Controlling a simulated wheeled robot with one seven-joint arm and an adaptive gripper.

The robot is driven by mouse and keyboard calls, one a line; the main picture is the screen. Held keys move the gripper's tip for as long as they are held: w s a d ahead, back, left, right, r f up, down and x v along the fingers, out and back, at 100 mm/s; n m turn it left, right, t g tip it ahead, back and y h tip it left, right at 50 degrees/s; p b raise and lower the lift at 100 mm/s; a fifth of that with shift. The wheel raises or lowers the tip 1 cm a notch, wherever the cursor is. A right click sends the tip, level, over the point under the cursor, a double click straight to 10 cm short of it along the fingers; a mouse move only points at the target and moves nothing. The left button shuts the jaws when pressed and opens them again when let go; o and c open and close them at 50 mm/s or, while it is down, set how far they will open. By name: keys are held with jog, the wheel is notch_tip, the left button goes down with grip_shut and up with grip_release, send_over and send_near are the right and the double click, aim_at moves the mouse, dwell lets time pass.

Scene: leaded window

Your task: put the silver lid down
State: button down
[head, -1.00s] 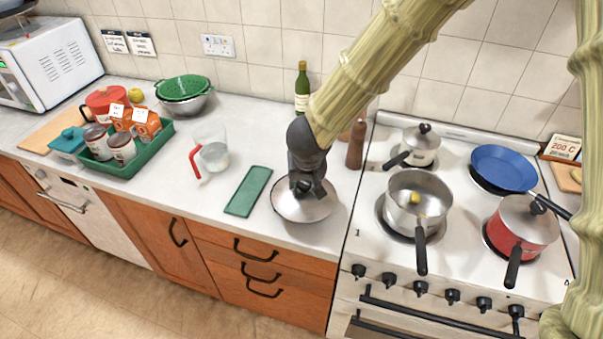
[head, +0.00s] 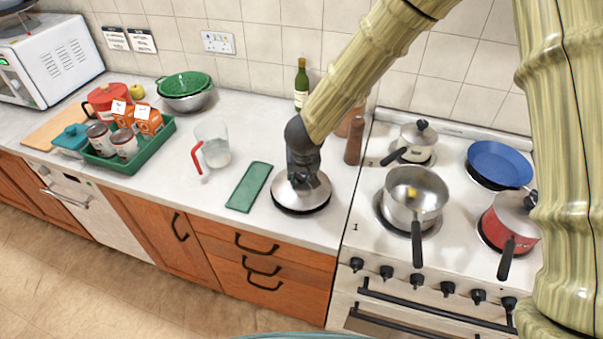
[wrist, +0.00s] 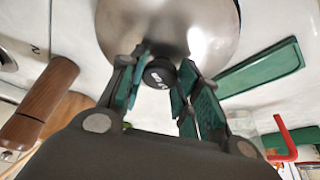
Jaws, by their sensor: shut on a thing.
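The silver lid (head: 314,193) is a shiny dome at the counter's front, between the green mat and the stove. A dark band shows under its rim. I cannot tell if the rim touches the counter. My gripper (head: 302,181) comes down on it from above and hides part of its top. In the wrist view, the lid (wrist: 170,25) fills the top. The fingers of my gripper (wrist: 160,78) stand on both sides of its black knob (wrist: 159,73) and are shut on it.
A green mat (head: 248,187) lies just left of the lid, with a measuring jug (head: 214,147) behind it. A pepper mill (head: 354,141) and a bottle (head: 301,84) stand behind. The stove with an open steel pan (head: 414,196) and a red pan (head: 507,223) is right.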

jog(key=c, duration=1)
grip_release()
jog(key=shift+f, duration=0.15)
jog(key=shift+c, duration=0.2)
jog(key=v, duration=1.2)
jog(key=shift+p, duration=0.4)
